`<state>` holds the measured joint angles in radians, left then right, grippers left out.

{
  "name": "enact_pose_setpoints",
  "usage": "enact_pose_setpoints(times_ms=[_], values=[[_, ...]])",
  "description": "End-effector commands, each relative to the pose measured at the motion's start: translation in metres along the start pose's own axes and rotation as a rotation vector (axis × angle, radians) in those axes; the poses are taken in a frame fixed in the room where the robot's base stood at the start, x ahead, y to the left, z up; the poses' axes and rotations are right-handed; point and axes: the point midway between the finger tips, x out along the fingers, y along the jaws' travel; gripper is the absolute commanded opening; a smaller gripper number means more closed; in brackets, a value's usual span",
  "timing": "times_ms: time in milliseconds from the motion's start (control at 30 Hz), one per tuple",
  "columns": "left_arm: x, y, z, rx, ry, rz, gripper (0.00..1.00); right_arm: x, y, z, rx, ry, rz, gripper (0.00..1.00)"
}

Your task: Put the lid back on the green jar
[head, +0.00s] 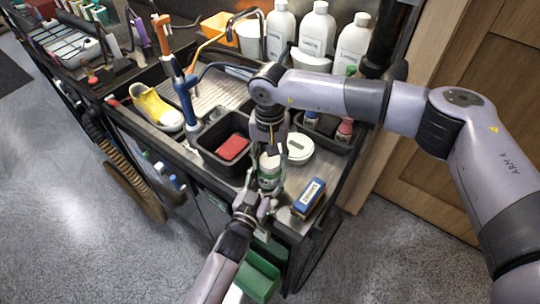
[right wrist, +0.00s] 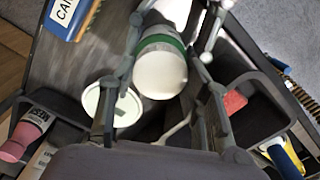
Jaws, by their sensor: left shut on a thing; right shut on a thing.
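The green jar (head: 269,181) is at the front of the bench, with a green band and a pale body. My left gripper (head: 262,200) is shut on its lower part from the front. My right gripper (head: 268,150) points down from above and is shut on the white lid (right wrist: 160,76) at the jar's top; the lid also shows in the head view (head: 269,161). In the right wrist view the lid lies between my right fingers, with the green band just beyond it. Whether the lid is fully seated cannot be told.
A round white dish (head: 300,147) with a green mark sits close right of the jar. A blue-labelled brush (head: 308,198) lies at the front right. A red sponge (head: 232,147) is in a black bin to the left. White bottles (head: 317,35) stand behind.

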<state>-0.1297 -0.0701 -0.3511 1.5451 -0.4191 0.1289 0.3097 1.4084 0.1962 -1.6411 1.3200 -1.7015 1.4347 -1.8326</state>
Motion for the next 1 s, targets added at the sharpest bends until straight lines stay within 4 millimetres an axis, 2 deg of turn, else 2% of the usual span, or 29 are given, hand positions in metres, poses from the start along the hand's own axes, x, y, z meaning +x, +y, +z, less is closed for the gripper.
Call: enact_pose_setpoints(times_ms=[100, 300, 633, 667, 933, 1000], values=[[0.0001, 0.0008, 0.0001, 0.0, 0.0, 0.001, 0.0, 0.0002, -0.002, 0.0013, 0.198, -0.003, -0.004, 0.11], [0.0002, 0.001, 0.0001, 0.0, 0.0, 0.002, 0.0, 0.0003, -0.0022, 0.0011, 0.393, -0.003, -0.004, 0.11], [0.0001, 0.0014, -0.0001, 0.001, 0.0, 0.002, 0.0, 0.0001, -0.0023, 0.0009, 0.416, -0.002, -0.004, 0.11], [0.0001, 0.0014, -0.0001, 0.001, 0.0, 0.002, 0.0, 0.0001, -0.0023, 0.0008, 0.416, -0.002, -0.005, 0.45], [0.0001, 0.0011, -0.0001, 0.0, 0.0, 0.002, 0.0, 0.0001, -0.0015, 0.0003, 0.416, -0.001, -0.003, 0.63], [0.0001, 0.0009, -0.0001, 0.0, 0.0, 0.001, 0.0, 0.0001, -0.0013, 0.0002, 0.416, -0.001, -0.002, 0.64]])
